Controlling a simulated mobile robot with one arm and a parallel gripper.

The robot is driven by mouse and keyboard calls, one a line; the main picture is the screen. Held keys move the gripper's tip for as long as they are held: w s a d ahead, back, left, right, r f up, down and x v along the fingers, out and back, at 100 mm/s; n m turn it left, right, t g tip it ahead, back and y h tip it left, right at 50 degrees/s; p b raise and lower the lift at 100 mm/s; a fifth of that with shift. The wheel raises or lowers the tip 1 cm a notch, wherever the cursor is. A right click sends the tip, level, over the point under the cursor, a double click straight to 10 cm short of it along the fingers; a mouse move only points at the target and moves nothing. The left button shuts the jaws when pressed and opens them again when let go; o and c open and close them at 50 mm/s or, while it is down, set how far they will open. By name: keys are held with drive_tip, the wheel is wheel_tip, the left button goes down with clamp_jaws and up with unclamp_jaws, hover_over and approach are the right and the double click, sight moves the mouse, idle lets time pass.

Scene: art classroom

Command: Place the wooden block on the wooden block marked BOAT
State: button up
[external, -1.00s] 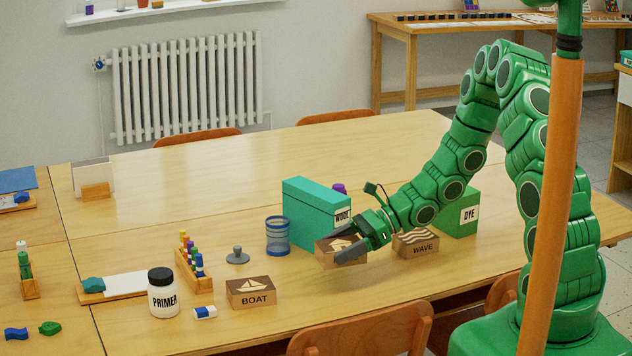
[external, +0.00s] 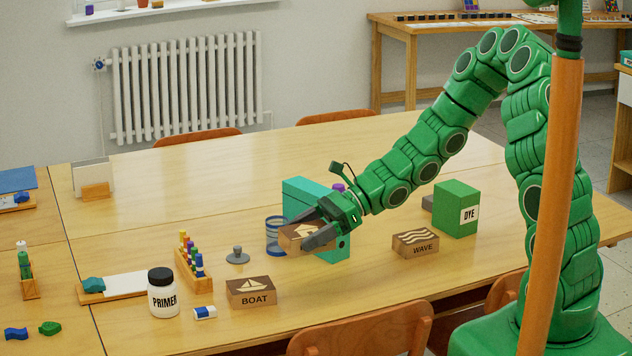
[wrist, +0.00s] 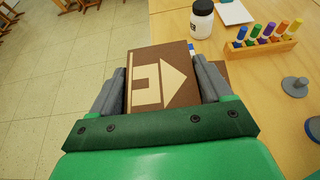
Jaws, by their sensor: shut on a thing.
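My gripper (external: 312,229) is shut on a wooden block (external: 298,232) and holds it above the table. The block's dark brown top carries a pale house- or arrow-like mark, seen in the wrist view (wrist: 158,80) between the two grey fingers. The block marked BOAT (external: 251,293) sits on the table, to the left of and lower than the held block in the external view, with a bare top showing a pale sailboat. In the wrist view, a small brown patch beside the right finger may be part of it; the rest is hidden.
A PRIMER jar (external: 162,293) and an eraser (external: 205,312) stand left of the BOAT block. A marker rack (external: 193,262), grey knobbed disc (external: 238,256), blue mesh cup (external: 276,236) and teal box (external: 330,200) are behind. WAVE block (external: 415,243) and DYE box (external: 457,208) are right.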

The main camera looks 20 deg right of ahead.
drive_tip(key=shift+s+a+r, duration=0.25)
drive_tip(key=shift+s+a, duration=0.1)
drive_tip(key=shift+a, duration=0.2)
drive_tip(key=shift+w+a+f, duration=0.15)
drive_tip(key=shift+w+a, duration=0.1)
drive_tip(key=w+a+f, duration=0.4)
drive_tip(key=w+a, duration=0.1)
drive_tip(key=w, duration=0.2)
hover_over(249, 286)
drive_tip(key=f, duration=0.4)
drive_tip(key=shift+s+d+f, duration=0.15)
drive_tip(key=shift+s+f, duration=0.2)
drive_tip(key=shift+f, duration=0.05)
drive_tip(key=shift+w+a+f, duration=0.2)
drive_tip(key=shift+w+f, duration=0.05)
drive_tip(key=shift+f, duration=1.6)
drive_tip(key=shift+f, duration=0.1)
drive_tip(key=o, duration=1.1)
